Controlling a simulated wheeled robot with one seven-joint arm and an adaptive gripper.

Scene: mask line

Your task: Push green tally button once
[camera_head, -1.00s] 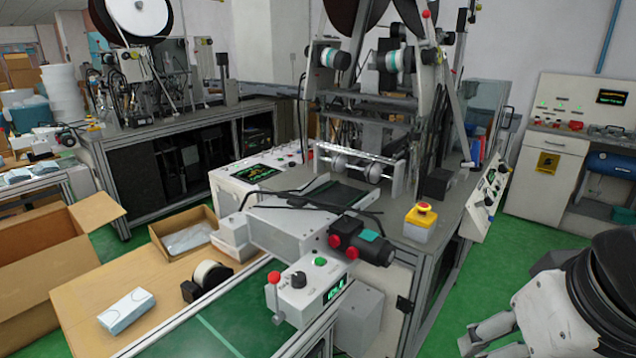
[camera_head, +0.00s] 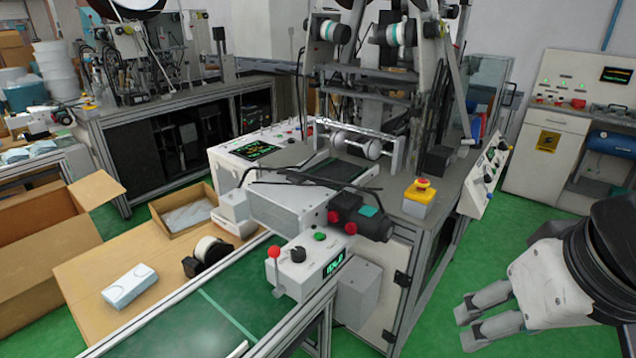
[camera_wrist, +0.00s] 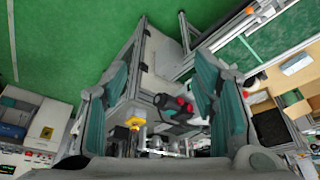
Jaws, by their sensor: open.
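The green tally button (camera_head: 320,236) sits on top of a small white control box (camera_head: 305,270) in the head view, beside a black knob (camera_head: 298,254) and a red-tipped lever (camera_head: 274,253). A green-lit display (camera_head: 334,265) is on the box's front face. My gripper (camera_head: 467,320) is at the lower right of the head view, well right of the box and apart from it. Its fingers are spread and empty. The wrist view also shows my gripper (camera_wrist: 158,95) open, with the machine between and beyond its fingers. I cannot make out the green button there.
A yellow-and-red emergency stop (camera_head: 420,191) stands on the machine table. A dark motor with red knobs (camera_head: 362,218) sits just behind the control box. A green conveyor (camera_head: 215,325) runs at front left. Green floor (camera_head: 430,285) lies open between machine and gripper.

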